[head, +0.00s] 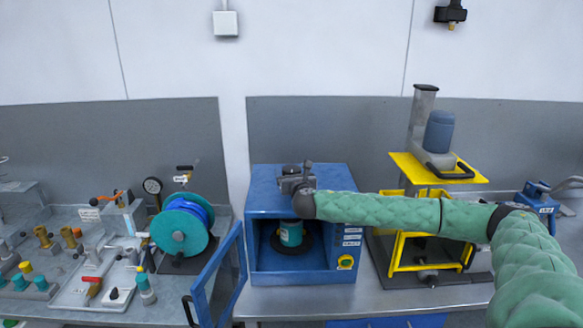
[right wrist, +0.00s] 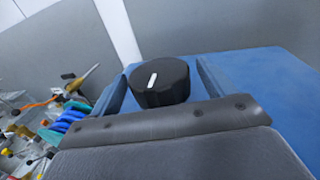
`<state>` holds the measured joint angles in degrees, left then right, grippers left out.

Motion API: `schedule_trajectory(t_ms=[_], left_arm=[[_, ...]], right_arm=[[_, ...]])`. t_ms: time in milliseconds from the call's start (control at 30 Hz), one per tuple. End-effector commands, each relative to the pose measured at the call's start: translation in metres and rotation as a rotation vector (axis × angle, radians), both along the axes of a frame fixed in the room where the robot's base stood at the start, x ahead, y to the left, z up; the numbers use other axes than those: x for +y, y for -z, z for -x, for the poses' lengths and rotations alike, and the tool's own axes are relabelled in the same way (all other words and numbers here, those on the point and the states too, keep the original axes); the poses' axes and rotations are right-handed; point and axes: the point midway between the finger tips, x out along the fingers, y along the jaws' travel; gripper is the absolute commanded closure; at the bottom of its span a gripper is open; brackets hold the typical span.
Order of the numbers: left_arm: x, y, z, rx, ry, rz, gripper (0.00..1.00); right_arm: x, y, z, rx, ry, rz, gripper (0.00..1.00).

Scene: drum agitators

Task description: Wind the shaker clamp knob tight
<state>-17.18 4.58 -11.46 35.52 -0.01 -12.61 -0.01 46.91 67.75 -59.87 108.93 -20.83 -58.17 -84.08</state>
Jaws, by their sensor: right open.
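The shaker (head: 262,265) is a blue box on the bench. Its clamp knob (head: 290,169) is on top, partly hidden by my right gripper (head: 294,182). In the right wrist view the knob (right wrist: 160,82) is black and round, with a white mark on its top. My right gripper is open at the knob, which shows between two bluish finger-like pieces; I cannot tell whether they touch it. A teal can (head: 291,233) stands inside the shaker under the clamp. My left gripper is not in view.
The shaker's blue framed door (head: 218,285) stands open at the left. A teal and blue reel (head: 181,226) is left of it. A yellow-framed machine (head: 430,240) stands to the right, behind my right arm. Small fittings crowd the left bench.

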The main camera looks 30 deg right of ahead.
Motion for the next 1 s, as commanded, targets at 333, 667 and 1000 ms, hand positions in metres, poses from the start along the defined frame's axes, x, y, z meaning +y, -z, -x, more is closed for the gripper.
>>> schedule_trajectory(t_ms=[333, 667, 1000], left_arm=[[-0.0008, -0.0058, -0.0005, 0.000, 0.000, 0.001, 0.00], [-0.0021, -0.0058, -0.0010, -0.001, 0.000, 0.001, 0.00], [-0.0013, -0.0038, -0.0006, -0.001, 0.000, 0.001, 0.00]], right_arm=[[-0.0034, 0.0011, -0.0098, 0.001, -0.001, 0.002, 0.19], [-0.0035, 0.0009, -0.0096, 0.000, 0.000, 0.001, 0.63], [-0.0027, 0.0013, -0.0097, 0.000, 0.041, -0.001, 0.64]])
